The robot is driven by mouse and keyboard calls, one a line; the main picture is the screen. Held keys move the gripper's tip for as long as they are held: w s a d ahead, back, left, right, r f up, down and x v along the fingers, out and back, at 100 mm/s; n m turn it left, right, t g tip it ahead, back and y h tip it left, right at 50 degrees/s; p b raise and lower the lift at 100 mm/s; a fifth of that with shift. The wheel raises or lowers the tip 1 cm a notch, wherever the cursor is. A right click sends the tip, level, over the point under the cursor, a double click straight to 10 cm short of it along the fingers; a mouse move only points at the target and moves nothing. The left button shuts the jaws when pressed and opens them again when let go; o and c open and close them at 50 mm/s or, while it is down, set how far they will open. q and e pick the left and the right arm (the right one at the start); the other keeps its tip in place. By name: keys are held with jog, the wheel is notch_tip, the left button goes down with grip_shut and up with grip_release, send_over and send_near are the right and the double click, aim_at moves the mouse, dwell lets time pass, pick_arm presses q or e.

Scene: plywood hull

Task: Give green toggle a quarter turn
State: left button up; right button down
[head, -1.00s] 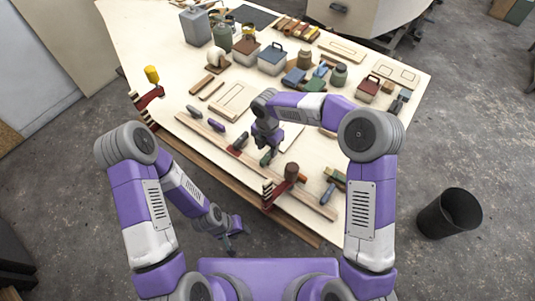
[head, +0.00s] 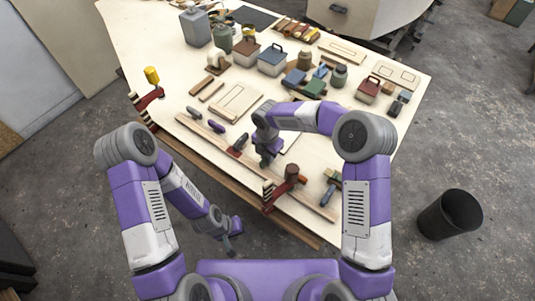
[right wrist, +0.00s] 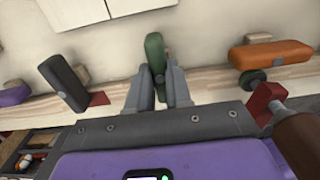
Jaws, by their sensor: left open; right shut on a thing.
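The green toggle (right wrist: 155,55) stands in the middle of the right wrist view, its long side running nearly up and down the picture, across the wooden rail (right wrist: 210,82). My right gripper (right wrist: 158,88) is shut on it, one finger on each side. In the head view my right gripper (head: 266,158) is over the rail at the table's front and hides the green toggle. My left gripper (head: 230,246) is open and empty, low in front of the table edge.
A dark grey toggle (right wrist: 64,82) is left of the green one and an orange toggle (right wrist: 270,55) right of it. A red clamp (head: 281,190) with a brown handle stands close on the right. A wooden panel (head: 236,101) lies behind.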

jog(key=shift+m, duration=0.3)
jog(key=m+b, duration=0.1)
jog(key=m, duration=0.2)
jog(key=shift+m, duration=0.4)
jog(key=m+b, duration=0.1)
jog(key=m, duration=0.3)
jog(key=shift+b, duration=0.35)
jog(key=m+b, duration=0.1)
jog(key=m, duration=0.4)
jog(key=shift+m, duration=1.7)
jog(key=c, duration=1)
grip_release()
jog(key=shift+c, duration=0.2)
jog(key=shift+r, duration=0.1)
